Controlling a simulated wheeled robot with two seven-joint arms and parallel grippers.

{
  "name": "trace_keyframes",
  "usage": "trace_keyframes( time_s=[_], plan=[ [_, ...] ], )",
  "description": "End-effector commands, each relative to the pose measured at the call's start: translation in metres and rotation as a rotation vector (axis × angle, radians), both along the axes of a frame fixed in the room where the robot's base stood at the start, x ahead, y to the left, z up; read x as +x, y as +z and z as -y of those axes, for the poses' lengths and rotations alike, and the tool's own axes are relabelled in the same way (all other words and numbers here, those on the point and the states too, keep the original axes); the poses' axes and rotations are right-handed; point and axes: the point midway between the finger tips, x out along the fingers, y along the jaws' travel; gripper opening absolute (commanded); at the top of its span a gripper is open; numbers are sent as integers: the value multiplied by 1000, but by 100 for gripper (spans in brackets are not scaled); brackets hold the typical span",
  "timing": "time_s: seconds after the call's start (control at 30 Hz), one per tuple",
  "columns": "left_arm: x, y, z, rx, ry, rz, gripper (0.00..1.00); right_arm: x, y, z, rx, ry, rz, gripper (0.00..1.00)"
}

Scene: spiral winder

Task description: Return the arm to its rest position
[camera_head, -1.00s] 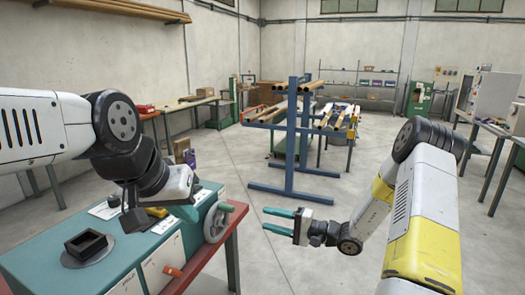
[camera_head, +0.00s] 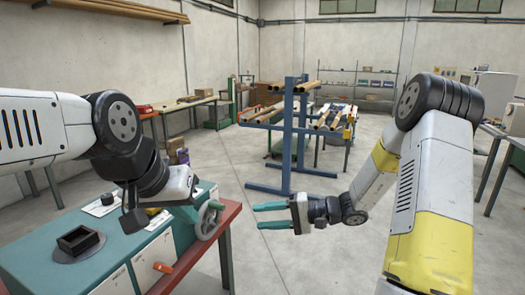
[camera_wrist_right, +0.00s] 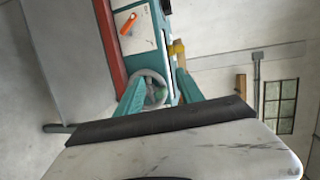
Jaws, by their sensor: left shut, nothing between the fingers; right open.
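My right arm reaches in from the right in the head view. Its gripper (camera_head: 270,216) is open and empty over bare floor, its two green fingers apart and pointing left. The fingers also show in the right wrist view (camera_wrist_right: 160,92), spread apart, with the machine's handwheel (camera_wrist_right: 152,88) seen between them. My left arm comes in from the left. Its gripper (camera_head: 200,214) is at the right end of the teal winder machine (camera_head: 50,245), beside the handwheel (camera_head: 209,219); its fingers are shut with nothing between them. Whether they touch the wheel is unclear.
A blue rack (camera_head: 288,140) holding tubes stands beyond my right gripper. The machine's red edge (camera_head: 215,232) lies to the left of that gripper. A table (camera_head: 335,132) with tubes stands behind the rack. Open concrete floor (camera_head: 290,265) surrounds my right gripper.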

Motion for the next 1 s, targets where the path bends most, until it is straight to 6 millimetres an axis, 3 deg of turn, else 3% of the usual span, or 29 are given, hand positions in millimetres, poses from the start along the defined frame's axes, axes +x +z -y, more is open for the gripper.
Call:
trace_keyframes(
  time_s=[0.27,0.4,0.6,0.8,1.0],
  plan=[
    [0,0,0,0,0,0,0,-71,47,2,-312,175,24,44],
    [0,0,0,0,0,0,0,-110,67,18,-528,211,57,44],
    [0,0,0,0,0,0,0,-153,93,54,-822,158,144,44],
    [0,0,0,0,0,0,0,-181,122,96,-1051,4,275,44],
    [0,0,0,0,0,0,0,-196,144,126,-1159,-146,381,44]
  ],
)
